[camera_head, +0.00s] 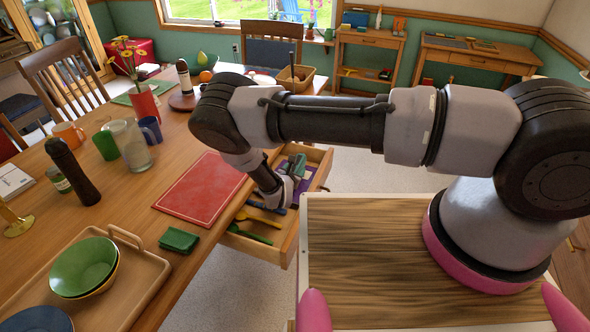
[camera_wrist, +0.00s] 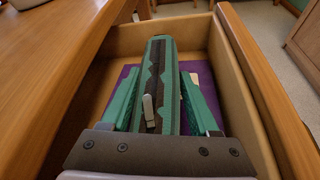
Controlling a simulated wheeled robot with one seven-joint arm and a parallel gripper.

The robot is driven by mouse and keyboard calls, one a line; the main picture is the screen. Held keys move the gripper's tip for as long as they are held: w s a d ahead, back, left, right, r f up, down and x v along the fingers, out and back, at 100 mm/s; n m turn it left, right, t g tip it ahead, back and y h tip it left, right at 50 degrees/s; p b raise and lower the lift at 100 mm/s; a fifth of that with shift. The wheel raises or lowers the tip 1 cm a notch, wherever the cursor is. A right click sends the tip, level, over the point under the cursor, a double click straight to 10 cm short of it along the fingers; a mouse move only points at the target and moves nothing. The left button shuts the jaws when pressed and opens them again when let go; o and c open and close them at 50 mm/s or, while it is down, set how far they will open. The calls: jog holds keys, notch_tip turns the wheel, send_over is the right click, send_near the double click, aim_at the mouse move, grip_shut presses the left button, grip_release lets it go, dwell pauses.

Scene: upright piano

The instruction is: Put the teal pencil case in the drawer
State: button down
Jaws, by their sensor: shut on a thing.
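The teal pencil case (camera_wrist: 158,75), with a dark zip strip and a pale zip pull, is between the two fingers of my gripper (camera_wrist: 160,108) in the wrist view. My gripper is shut on it. In the head view my gripper (camera_head: 283,188) reaches down over the open drawer (camera_head: 288,241), and part of the case (camera_head: 298,163) shows past it. In the wrist view the case lies within the outline of the drawer walls (camera_wrist: 250,80), above a purple lining. Whether it touches the drawer floor I cannot tell. My gripper's body hides its near end.
A yellow utensil (camera_head: 259,218) and a green one (camera_head: 249,236) lie in the drawer's near part. The wooden table (camera_head: 130,185) is left of it, with a red mat (camera_head: 202,188), a green cloth (camera_head: 179,240) and a tray (camera_head: 140,285) with bowls.

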jog(key=shift+f, duration=0.1)
jog(key=shift+c, duration=0.6)
grip_release()
jog(key=shift+f, duration=0.1)
jog(key=shift+s+a+r, duration=0.1)
jog(key=shift+s+r, duration=0.15)
jog(key=shift+r, duration=0.05)
jog(key=v, duration=1.1)
jog(key=shift+s, duration=0.25)
